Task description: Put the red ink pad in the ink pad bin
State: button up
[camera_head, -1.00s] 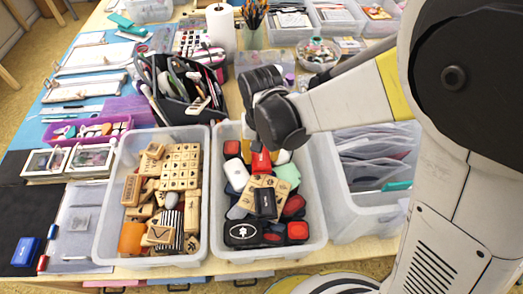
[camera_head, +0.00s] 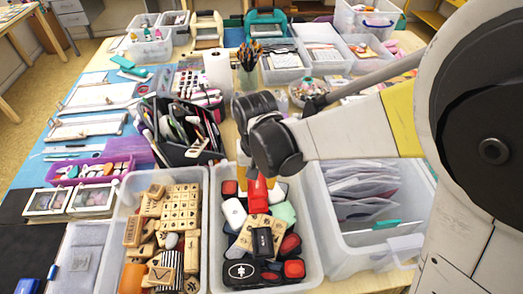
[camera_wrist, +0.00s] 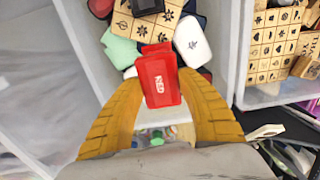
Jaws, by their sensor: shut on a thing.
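The red ink pad (camera_wrist: 157,80), with a white "RED" label, is between the two yellow fingers of my gripper (camera_wrist: 160,86) in the wrist view. My gripper is shut on it. In the head view the red ink pad (camera_head: 257,190) shows just below the dark end of my arm, over the back part of the ink pad bin (camera_head: 317,245). The bin is a clear plastic box holding several black, red, white and mint pads and a wooden stamp block. I cannot tell whether the held pad touches the pads under it.
A clear box of wooden stamps (camera_head: 120,225) stands left of the bin. A clear box with plastic sleeves (camera_head: 410,240) stands to the right. A dark organizer (camera_head: 190,150) full of tools is behind. A blue ink pad (camera_head: 27,286) lies at the front left.

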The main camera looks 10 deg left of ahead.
jog(key=shift+f, duration=0.1)
jog(key=shift+f+b, duration=2.4)
jog(key=shift+f, duration=0.35)
jog(key=shift+f+b, duration=0.55)
jog(key=shift+b, duration=0.15)
dwell(0.5)
jog(key=o, duration=1.3)
jog(key=shift+r, duration=0.1)
jog(key=shift+r+p, duration=2.65)
jog(key=shift+r, duration=0.8)
